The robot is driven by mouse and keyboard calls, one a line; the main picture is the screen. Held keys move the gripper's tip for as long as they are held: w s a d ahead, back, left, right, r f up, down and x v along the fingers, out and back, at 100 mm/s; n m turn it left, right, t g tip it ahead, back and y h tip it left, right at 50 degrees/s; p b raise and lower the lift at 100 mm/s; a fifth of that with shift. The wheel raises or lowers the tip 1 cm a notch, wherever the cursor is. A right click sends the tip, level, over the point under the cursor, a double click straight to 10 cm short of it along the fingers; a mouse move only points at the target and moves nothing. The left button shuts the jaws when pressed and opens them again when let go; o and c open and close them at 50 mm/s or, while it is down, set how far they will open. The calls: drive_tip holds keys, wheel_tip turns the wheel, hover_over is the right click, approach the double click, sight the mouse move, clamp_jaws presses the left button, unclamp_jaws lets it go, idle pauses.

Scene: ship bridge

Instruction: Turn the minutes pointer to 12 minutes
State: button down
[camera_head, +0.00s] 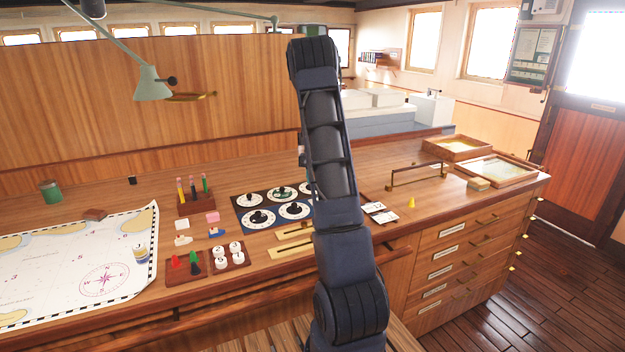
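My gripper does not show.
Left of the panel are a pencil holder (197,204), small pink and blue blocks, a peg tray (186,268) and a chart (60,262). Brass strips (290,248) lie in front of the panel. Cards (380,212) and a yellow cone (411,203) are on the right. A lamp (152,84) hangs over the left.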

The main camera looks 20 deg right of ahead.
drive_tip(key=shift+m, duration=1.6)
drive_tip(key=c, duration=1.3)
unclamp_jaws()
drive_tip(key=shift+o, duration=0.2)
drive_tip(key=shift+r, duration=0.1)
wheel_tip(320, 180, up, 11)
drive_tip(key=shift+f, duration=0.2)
